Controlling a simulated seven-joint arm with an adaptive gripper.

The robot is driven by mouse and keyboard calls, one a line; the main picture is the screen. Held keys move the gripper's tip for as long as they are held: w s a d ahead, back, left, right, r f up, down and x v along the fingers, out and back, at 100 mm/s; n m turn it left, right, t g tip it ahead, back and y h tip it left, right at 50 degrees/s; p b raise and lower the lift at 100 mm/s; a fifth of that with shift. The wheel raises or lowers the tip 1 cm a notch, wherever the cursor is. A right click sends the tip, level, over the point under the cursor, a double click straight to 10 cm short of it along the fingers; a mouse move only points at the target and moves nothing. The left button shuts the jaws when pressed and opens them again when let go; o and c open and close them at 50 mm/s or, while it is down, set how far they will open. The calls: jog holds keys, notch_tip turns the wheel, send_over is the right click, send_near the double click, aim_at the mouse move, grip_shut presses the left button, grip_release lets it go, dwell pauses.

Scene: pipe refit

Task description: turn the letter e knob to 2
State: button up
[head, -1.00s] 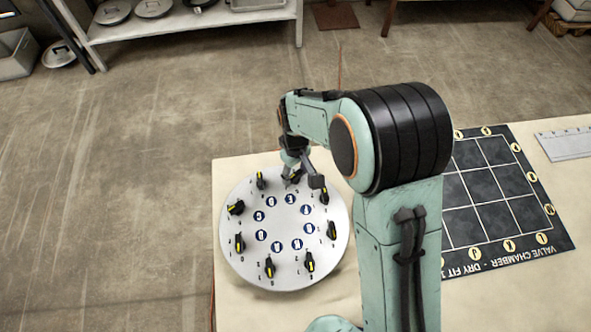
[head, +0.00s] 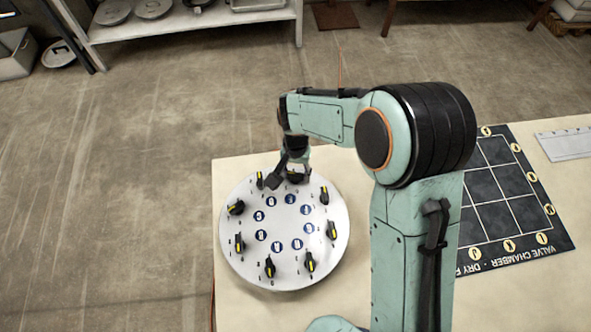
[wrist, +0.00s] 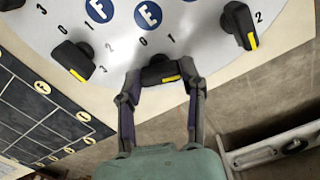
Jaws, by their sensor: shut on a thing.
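The round pale dial plate (head: 275,230) lies on the table, with black knobs with yellow marks around its rim and blue letter discs inside. The letter e disc (head: 290,198) is at its far side. My gripper (head: 297,172) is at the knob beside that disc. In the wrist view my gripper (wrist: 160,78) is shut on this black e knob (wrist: 157,71), one finger on each side. The knob's yellow mark shows between the fingers. The numbers 0 and 1 show near it; the fingers partly hide it, and I cannot tell its exact setting.
Neighbouring knobs stand close on both sides, at the left (wrist: 72,58) and right (wrist: 238,25) of the wrist view. A dark valve chamber grid board (head: 500,200) and a ruler (head: 566,145) lie on the table to the right.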

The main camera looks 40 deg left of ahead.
aim_at(296, 174)
jog(key=shift+m, duration=0.8)
jog(key=o, duration=1.1)
jog(key=shift+o, duration=0.2)
jog(key=shift+r, duration=0.1)
notch_tip(296, 174, up, 12)
